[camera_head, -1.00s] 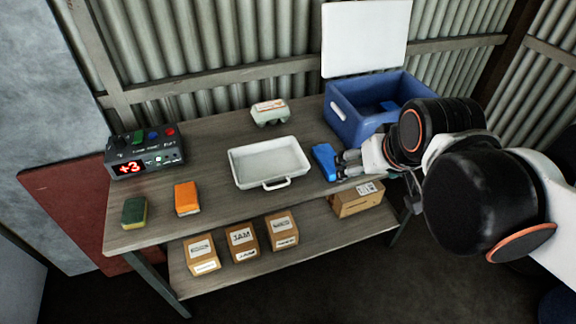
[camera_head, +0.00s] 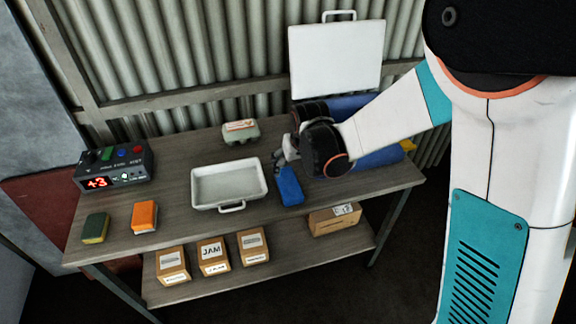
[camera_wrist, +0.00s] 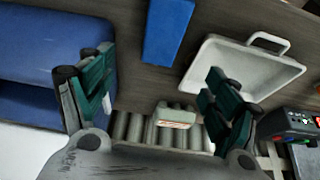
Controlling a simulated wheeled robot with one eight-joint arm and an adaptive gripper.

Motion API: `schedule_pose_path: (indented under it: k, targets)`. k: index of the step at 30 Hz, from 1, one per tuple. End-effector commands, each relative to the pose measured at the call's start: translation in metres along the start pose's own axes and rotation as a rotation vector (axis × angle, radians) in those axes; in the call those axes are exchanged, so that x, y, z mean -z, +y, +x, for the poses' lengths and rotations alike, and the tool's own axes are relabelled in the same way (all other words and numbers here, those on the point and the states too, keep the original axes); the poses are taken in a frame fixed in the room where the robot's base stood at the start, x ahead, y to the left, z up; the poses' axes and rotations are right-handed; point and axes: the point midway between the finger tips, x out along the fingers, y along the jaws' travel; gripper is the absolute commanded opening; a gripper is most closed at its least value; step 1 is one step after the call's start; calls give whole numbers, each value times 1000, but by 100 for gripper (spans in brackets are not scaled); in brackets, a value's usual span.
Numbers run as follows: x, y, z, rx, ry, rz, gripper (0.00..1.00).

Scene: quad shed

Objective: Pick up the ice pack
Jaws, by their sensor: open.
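The ice pack, a flat blue block (camera_head: 290,186), lies on the wooden table just right of the white tray (camera_head: 228,202). My gripper (camera_head: 283,158) is open and empty behind the pack's far end, beside the blue cooler (camera_head: 382,157). In the wrist view the ice pack (camera_wrist: 168,32) shows at the top, beyond the spread green fingers (camera_wrist: 158,88) and not between them. My arm hides much of the cooler in the head view.
The white lid (camera_head: 336,58) stands upright behind the cooler. An egg carton (camera_head: 241,131) is at the table's back. Sponges (camera_head: 145,215) and a control box (camera_head: 113,168) are at the left. Several boxes (camera_head: 214,255) sit on the lower shelf. The table front near the pack is clear.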

Motion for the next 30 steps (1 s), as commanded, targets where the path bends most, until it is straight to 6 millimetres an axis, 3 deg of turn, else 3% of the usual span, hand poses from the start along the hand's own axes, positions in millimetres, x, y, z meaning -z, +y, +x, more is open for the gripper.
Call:
schedule_pose_path:
  k: [8, 18, 30]
  targets:
    - [0, -10, 32, 4, -14, -17, 82]
    - [-1, -9, 93, 4, -13, -16, 82]
    - [-2, -6, 121, 4, -13, -16, 82]
